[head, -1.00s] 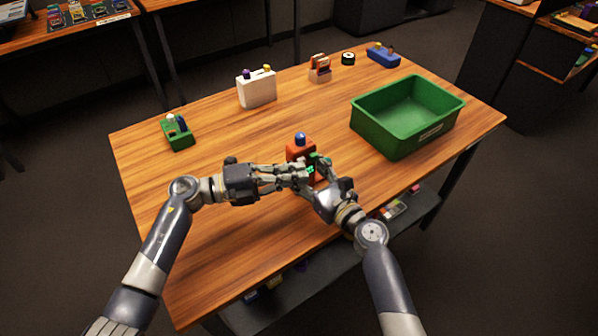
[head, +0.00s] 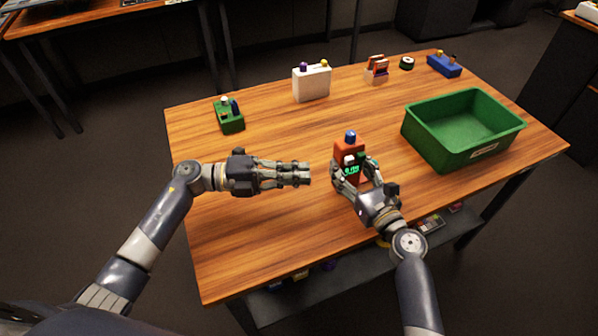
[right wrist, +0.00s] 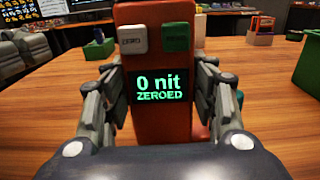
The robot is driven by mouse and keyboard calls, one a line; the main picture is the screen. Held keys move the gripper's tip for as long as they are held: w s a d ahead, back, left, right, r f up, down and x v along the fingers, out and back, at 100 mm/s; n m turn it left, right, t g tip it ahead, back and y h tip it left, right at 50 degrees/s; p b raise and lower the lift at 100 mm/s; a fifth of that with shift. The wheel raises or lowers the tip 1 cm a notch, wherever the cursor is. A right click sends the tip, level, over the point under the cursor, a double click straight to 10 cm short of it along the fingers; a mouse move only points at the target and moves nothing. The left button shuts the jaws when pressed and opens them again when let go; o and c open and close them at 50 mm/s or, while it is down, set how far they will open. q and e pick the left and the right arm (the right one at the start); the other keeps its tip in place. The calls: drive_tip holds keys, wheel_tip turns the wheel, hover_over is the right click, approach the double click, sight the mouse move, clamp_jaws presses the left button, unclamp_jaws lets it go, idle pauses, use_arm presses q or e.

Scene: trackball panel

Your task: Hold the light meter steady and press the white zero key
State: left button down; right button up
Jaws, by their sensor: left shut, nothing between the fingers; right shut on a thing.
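In the right wrist view the light meter (right wrist: 160,110) has a white key (right wrist: 133,39) at upper left and a green key (right wrist: 175,37) at upper right. Its display (right wrist: 160,86) reads "0 nit ZEROED" in green. My left gripper (head: 309,174) is shut and empty, to the left of the meter and apart from it.
A green bin (head: 417,134) stands to the right on the wooden table (head: 260,230). A green device (head: 230,120), a white box (head: 311,84), an orange-and-tan item (head: 376,70), a dark round item (head: 407,63) and a blue device (head: 443,66) line the back. The front left is clear.

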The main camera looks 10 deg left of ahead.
drive_tip(key=shift+f, duration=0.2)
drive_tip(key=shift+s+a, duration=0.1)
use_arm(q)
drive_tip(key=s+a+r, duration=0.2)
drive_tip(key=a+r, duration=0.1)
drive_tip(key=a, duration=0.4)
drive_tip(key=shift+a, duration=0.35)
use_arm(e)
drive_tip(key=shift+f, duration=0.1)
use_arm(q)
drive_tip(key=shift+s, duration=0.1)
use_arm(e)
drive_tip(key=o, duration=1.2)
drive_tip(key=shift+o, duration=0.2)
drive_tip(key=shift+r, duration=0.2)
drive_tip(key=v, duration=1.2)
